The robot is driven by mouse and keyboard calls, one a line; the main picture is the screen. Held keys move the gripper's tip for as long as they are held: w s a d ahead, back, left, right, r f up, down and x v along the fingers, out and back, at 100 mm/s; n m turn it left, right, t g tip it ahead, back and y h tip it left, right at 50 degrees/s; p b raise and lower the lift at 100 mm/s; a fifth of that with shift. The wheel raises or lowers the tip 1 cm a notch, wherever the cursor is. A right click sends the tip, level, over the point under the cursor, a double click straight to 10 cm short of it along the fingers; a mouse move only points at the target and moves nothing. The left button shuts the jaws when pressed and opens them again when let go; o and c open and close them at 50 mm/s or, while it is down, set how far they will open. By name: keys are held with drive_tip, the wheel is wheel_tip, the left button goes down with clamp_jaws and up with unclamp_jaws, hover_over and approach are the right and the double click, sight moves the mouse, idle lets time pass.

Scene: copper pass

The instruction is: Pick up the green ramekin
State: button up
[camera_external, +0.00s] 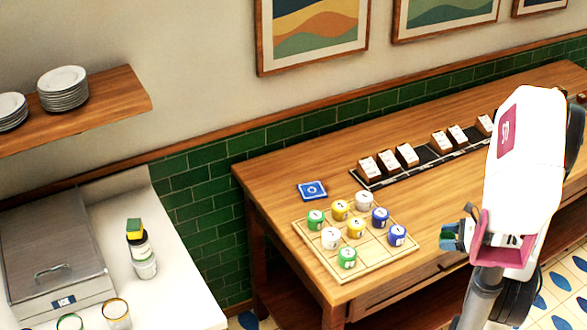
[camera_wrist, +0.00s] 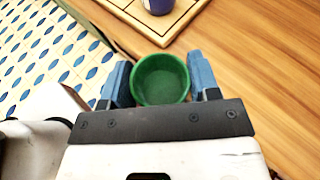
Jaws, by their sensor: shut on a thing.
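The green ramekin (camera_wrist: 160,92) is round and open at the top, and it looks empty in the wrist view. My gripper (camera_wrist: 158,78) has its two blue fingers on either side of the ramekin, shut on it. The external view shows my gripper (camera_external: 458,236) to the right of the game board, by the front of the wooden table. Only a small dark green part of the ramekin (camera_external: 448,244) shows there. Its exact height over the table is hard to tell.
The wooden game board (camera_external: 375,268) carries several green, white, yellow and blue numbered pieces. A blue card (camera_external: 313,190) lies behind it. A black strip (camera_external: 425,160) with upright cards runs along the back. Bare tabletop (camera_external: 430,200) lies between.

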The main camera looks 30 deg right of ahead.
drive_tip(key=shift+s+a+r, duration=0.15)
drive_tip(key=shift+s+a, duration=0.2)
drive_tip(key=shift+s, duration=0.3)
drive_tip(key=shift+s+a+r, duration=0.1)
drive_tip(key=shift+s+a, duration=0.2)
drive_tip(key=shift+s, duration=0.35)
